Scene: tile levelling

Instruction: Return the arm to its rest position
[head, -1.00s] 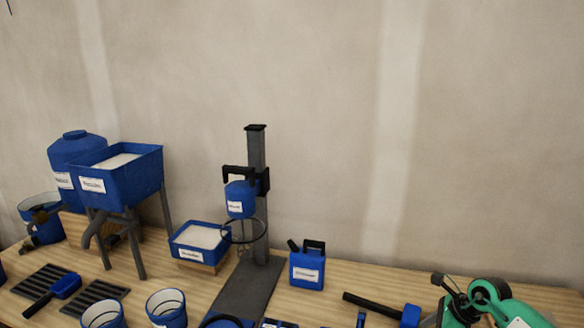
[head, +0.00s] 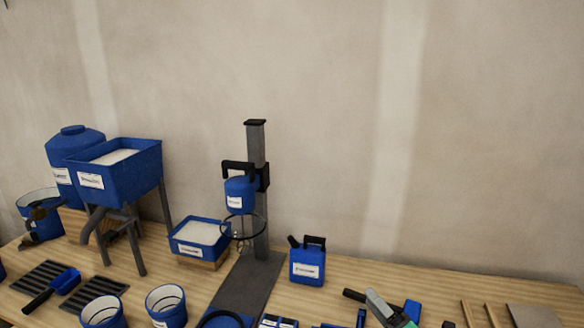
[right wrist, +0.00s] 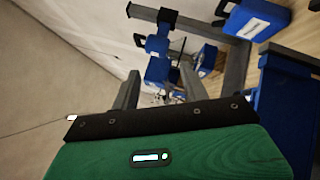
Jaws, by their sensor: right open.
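My right gripper (head: 384,308) shows only in part at the bottom edge of the head view, a grey and green piece over the bench's front right area. In the right wrist view the green gripper body fills the bottom, and its two dark fingers (right wrist: 158,88) stand apart with nothing seen held between them. My left gripper is not in view.
The wooden bench (head: 365,276) holds a mixer stand (head: 256,190), a blue hopper (head: 140,183), a blue tray of white material (head: 180,248), a blue jug (head: 307,266) and buckets (head: 166,304). A grey tile (head: 535,316) and wooden strips (head: 490,314) lie at right.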

